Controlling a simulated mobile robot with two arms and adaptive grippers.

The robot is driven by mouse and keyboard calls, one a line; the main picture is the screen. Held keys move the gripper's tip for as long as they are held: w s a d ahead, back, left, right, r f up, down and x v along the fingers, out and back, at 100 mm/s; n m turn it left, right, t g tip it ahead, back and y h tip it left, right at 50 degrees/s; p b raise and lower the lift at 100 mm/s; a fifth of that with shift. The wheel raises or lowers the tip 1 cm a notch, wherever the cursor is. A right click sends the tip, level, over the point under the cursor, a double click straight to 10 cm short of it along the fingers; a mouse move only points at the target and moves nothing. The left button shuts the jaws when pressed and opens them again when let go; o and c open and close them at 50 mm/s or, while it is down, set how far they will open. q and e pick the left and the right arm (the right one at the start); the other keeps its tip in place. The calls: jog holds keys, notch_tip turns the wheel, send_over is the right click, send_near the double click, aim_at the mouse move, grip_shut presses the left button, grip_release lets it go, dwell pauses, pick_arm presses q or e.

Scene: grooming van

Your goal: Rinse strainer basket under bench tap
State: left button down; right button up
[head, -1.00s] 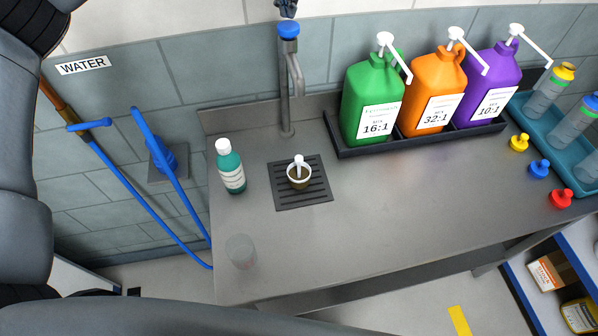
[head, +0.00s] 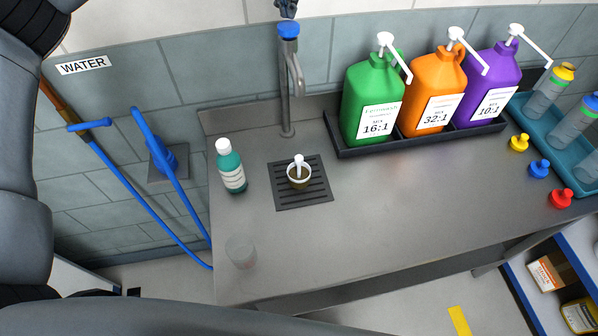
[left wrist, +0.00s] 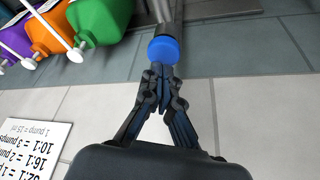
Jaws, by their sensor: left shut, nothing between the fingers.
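The strainer basket (head: 299,176) is a small cup with a pale rim, a brown inside and a white upright stem. It stands on the dark slotted drain grate (head: 318,193) in the bench. The steel bench tap (head: 286,100) rises behind it, with a blue knob (head: 288,30) on top. The knob also shows in the left wrist view (left wrist: 164,49). My left gripper (head: 287,9) is at the top edge of the head view, just above the knob. In the left wrist view its fingertips (left wrist: 160,72) are together and empty, right by the knob; contact is unclear. I see no clear water stream.
A green-teal bottle (head: 231,167) stands left of the grate, and a clear cup (head: 241,251) stands near the front left. Green, orange and purple jugs with pumps fill a black tray (head: 345,152) at the back. The bench front (head: 400,215) is clear.

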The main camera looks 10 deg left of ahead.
pick_arm(q)
jog(key=shift+f, duration=0.2)
jog(key=shift+f+b, duration=0.75)
jog(key=shift+f, duration=0.25)
jog(key=shift+r, duration=0.15)
dwell(2.1)
notch_tip(320, 180, up, 7)
jog(key=p, duration=0.6)
dwell(0.5)
